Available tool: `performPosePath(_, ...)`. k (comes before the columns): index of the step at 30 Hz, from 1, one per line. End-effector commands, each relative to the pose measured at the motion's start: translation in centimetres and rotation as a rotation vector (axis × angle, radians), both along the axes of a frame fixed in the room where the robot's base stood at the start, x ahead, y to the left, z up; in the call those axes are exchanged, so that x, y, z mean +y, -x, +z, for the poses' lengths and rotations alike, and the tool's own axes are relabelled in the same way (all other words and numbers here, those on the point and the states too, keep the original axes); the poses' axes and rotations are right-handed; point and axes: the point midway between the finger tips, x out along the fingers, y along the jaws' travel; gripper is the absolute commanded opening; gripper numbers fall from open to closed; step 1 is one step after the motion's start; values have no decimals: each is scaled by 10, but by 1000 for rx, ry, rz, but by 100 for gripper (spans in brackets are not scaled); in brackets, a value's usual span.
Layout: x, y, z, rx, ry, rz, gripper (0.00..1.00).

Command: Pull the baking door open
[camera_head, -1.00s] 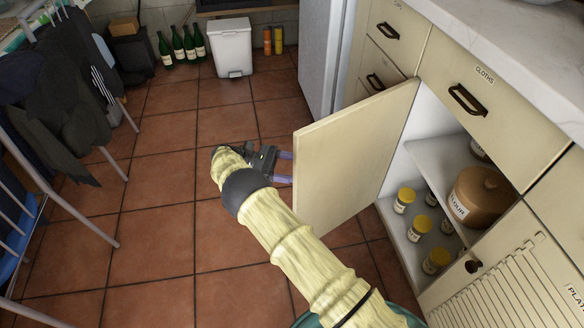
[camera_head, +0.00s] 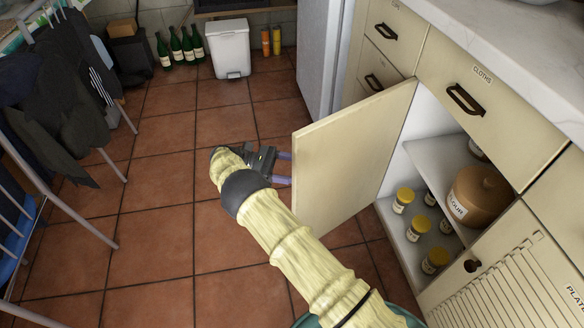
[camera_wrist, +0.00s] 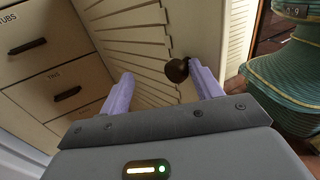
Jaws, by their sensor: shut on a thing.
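The baking door (camera_head: 345,160) is a cream cabinet door, swung wide open, its plain inner face towards the head camera. Its slatted front (camera_wrist: 120,18) shows in the wrist view with a dark round knob (camera_wrist: 177,70). My gripper (camera_head: 288,168) is at the front side of the door, at the left in the head view. In the wrist view its two purple fingers (camera_wrist: 162,72) reach to the door front, with the knob between them, close to the right finger. My gripper is shut on the knob. The knob is hidden in the head view.
The open cabinet holds yellow-lidded jars (camera_head: 403,200) and a brown flour pot (camera_head: 481,195). A cloths drawer (camera_head: 490,95) is above. A white bin (camera_head: 230,48) and green bottles (camera_head: 181,45) stand at the back. Tiled floor between is clear.

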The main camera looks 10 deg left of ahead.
Motion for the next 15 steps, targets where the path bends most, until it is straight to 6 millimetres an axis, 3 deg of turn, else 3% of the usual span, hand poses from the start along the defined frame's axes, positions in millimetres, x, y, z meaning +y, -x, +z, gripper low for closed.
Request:
performPosePath(10,-5,-5,6,-8,7,4,48)
performPosePath(15,-5,-5,27,-9,6,2,48)
